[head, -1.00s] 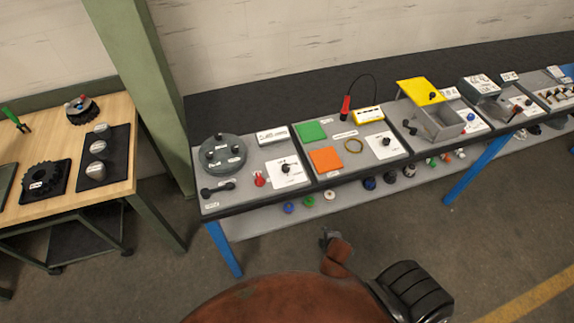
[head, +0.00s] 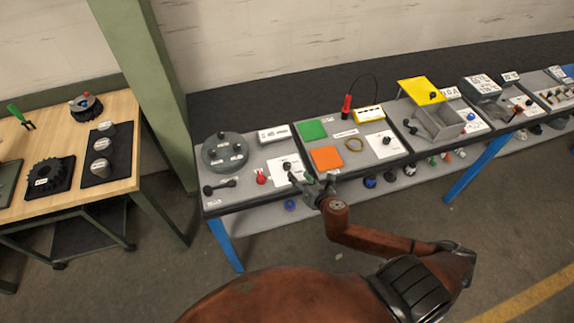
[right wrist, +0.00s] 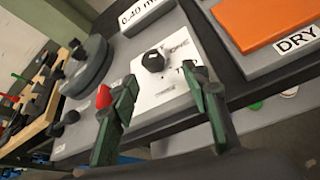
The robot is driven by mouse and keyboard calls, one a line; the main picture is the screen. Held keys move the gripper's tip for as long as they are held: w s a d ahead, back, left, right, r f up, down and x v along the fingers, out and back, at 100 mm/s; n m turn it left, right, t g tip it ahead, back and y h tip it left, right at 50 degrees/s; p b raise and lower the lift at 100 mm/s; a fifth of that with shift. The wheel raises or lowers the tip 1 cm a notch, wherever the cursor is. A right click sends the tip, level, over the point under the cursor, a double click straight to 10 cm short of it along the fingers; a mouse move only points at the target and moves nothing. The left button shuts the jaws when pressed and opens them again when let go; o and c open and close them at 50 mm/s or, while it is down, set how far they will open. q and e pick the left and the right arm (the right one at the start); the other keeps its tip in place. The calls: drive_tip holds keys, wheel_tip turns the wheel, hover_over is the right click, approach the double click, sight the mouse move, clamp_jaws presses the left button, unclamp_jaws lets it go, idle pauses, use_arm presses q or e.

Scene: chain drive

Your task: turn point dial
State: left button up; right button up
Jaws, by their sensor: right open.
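A black dial knob (head: 287,166) sits on a white label plate (head: 277,176) at the front right of the left grey board. In the right wrist view the knob (right wrist: 153,61) stands on its plate (right wrist: 150,97), with a partly readable word and "TWO" printed beside it. My right gripper (head: 312,182) is at the board's front edge, just short of the dial. Its green fingers (right wrist: 162,82) are open and empty, with the knob beyond and between the tips, apparently not touched. A similar knob (head: 386,141) sits on the second board. My left gripper is not in view.
A red knob (head: 261,177) and a grey round fixture (head: 224,151) lie left of the dial. An orange pad (head: 326,158) and green pad (head: 312,130) lie to its right. A wooden bench (head: 125,185) stands at the left.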

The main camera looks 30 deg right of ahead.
sight(288, 166)
drive_tip(key=n, duration=0.2)
drive_tip(key=w+n+y, duration=0.1)
drive_tip(key=w+n, duration=0.1)
drive_tip(key=n, duration=0.1)
drive_tip(key=shift+w+r+n, duration=0.1)
drive_tip(key=shift+r+n, duration=0.05)
drive_tip(key=shift+n, duration=0.15)
drive_tip(key=x, duration=0.7)
drive_tip(key=shift+w+a, duration=0.2)
drive_tip(key=shift+w, duration=0.1)
clamp_jaws()
